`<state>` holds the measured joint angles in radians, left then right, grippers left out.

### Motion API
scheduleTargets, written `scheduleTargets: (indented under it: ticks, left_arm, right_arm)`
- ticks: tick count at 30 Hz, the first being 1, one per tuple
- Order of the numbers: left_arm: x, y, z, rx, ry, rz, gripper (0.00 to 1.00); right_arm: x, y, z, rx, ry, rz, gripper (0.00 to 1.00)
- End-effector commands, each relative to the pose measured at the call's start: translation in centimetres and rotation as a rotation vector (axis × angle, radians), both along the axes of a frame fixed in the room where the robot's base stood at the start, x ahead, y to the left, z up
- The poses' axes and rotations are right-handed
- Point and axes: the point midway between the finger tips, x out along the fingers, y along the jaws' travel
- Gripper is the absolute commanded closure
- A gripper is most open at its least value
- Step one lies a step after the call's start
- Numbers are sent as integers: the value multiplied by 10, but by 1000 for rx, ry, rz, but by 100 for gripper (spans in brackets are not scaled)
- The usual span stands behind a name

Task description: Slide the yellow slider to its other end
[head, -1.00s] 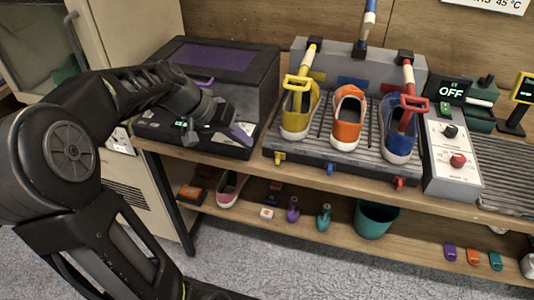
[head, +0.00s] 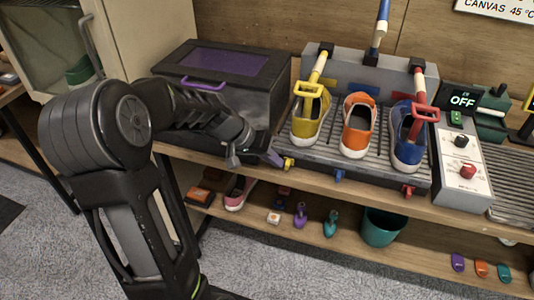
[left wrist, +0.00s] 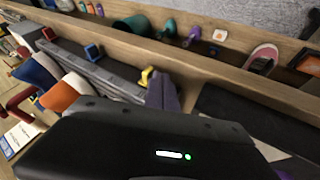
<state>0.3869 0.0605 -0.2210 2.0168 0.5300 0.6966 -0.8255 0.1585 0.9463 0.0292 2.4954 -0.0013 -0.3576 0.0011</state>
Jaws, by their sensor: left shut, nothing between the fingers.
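The yellow slider (head: 289,163) is a small tab on the front edge of the grey ribbed rack (head: 322,165), near its left corner. It also shows in the left wrist view (left wrist: 147,76). My left gripper (head: 275,158) is shut and empty, with its purple fingertips (left wrist: 163,92) just left of the yellow slider in the head view. The fingertips look very close to the slider; I cannot tell whether they touch it. My right gripper is not in view.
A blue tab (head: 338,175) and a red tab (head: 408,190) sit further right along the rack's front. Yellow, orange and blue shoes stand on the rack. A black box with a purple window (head: 228,68) is left of it. A lower shelf holds a teal bin (head: 381,228).

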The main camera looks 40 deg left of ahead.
Motion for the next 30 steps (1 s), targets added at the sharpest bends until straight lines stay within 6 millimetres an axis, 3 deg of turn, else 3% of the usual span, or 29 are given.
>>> scheduleTargets:
  ticks: [12,21,30]
  left_arm:
    - [2,-3,-3,1,0,-1,100]
    - [17,-47,-4,0,-1,-4,100]
    - [19,-53,-3,-3,2,-4,100]
  right_arm:
    - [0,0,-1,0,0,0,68]
    - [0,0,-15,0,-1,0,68]
    - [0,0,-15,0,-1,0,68]
